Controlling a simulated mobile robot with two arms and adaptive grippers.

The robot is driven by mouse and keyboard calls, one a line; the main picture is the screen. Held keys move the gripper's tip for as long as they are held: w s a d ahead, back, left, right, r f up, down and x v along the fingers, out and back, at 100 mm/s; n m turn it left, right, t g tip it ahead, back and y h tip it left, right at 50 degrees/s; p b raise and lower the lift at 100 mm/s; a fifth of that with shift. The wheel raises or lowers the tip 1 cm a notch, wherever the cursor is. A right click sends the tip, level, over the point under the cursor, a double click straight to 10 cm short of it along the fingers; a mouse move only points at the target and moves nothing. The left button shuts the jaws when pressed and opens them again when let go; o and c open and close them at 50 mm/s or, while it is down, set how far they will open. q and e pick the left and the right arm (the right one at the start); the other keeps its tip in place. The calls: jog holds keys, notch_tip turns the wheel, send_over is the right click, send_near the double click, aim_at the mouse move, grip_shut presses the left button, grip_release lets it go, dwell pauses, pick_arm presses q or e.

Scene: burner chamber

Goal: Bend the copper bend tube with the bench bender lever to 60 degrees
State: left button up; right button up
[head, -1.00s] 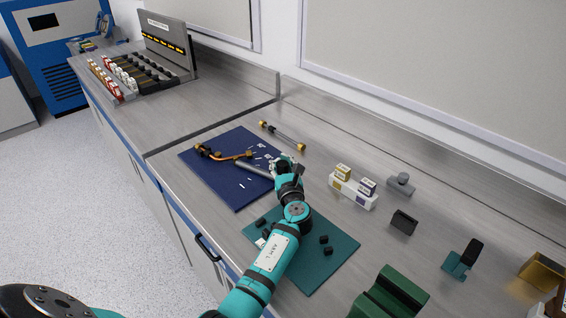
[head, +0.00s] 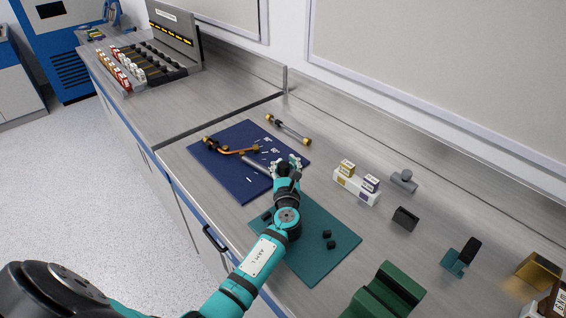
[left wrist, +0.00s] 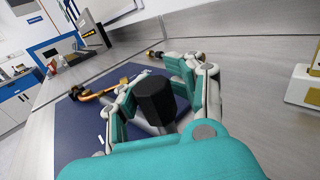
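The copper bend tube (head: 226,150), orange with a brass end fitting at its left, lies at the bender on the dark blue mat (head: 233,188). It looks bent, but the angle cannot be read. The bender's grey lever (head: 258,163) runs from there right to my left gripper (head: 289,167). In the left wrist view, the lever's black grip (left wrist: 155,100) stands between the fingers of my left gripper (left wrist: 160,88), which look closed against its sides. The copper tube (left wrist: 98,92) shows beyond the left finger. The gripper hides the lever's end in the head view. My right gripper is out of view.
A brass-ended rod (head: 288,130) lies behind the mat. A teal mat (head: 325,262) with small black pieces lies under my left arm. A white holder with small boxes (head: 355,188), a black block (head: 405,218) and a green cradle (head: 385,292) stand to the right.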

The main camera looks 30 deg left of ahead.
pick_arm(q)
jog(key=o, duration=0.6)
jog(key=shift+d, duration=0.45)
jog(key=shift+o, duration=0.2)
jog(key=shift+a, duration=0.1)
jog(key=v, duration=1.2)
